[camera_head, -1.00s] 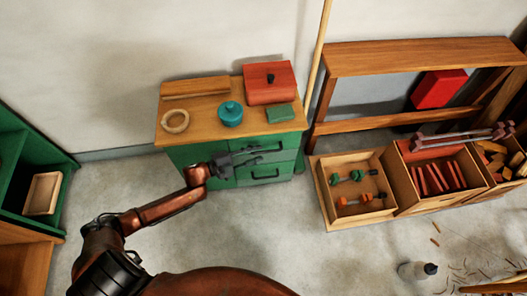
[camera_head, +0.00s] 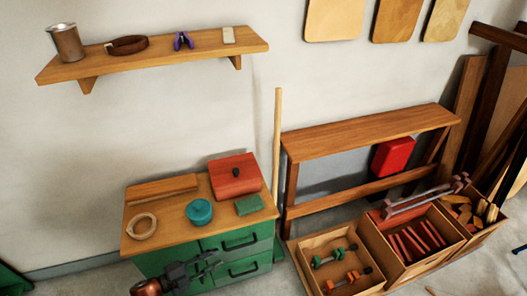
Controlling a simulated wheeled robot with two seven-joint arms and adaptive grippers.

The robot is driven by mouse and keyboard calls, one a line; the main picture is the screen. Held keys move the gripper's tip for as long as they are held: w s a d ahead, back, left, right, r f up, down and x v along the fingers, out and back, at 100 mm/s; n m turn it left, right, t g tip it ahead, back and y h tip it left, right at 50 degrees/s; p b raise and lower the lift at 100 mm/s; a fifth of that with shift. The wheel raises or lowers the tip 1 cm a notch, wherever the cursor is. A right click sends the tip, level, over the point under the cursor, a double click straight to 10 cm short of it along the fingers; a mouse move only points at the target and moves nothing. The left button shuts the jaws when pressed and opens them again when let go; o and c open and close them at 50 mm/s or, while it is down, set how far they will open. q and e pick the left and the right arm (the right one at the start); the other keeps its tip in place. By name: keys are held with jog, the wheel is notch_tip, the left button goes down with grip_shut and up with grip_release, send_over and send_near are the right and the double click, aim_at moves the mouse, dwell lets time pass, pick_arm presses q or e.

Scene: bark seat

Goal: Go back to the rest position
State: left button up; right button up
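My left gripper (camera_head: 212,263) shows at the bottom of the head view, in front of the green cabinet (camera_head: 157,263). Its dark fingers point right and look spread apart, with nothing seen between them. Only the end of my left arm shows; the rest is below the picture. My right gripper is out of view.
The cabinet's wooden top holds a red box (camera_head: 234,176), a teal pot (camera_head: 199,212), a green block (camera_head: 248,205) and a pale ring (camera_head: 142,226). A wall shelf (camera_head: 165,57) hangs above. Wooden crates (camera_head: 322,239) and a bench (camera_head: 370,131) stand at right.

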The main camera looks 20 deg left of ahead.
pick_arm(q)
jog(key=shift+f, duration=0.1)
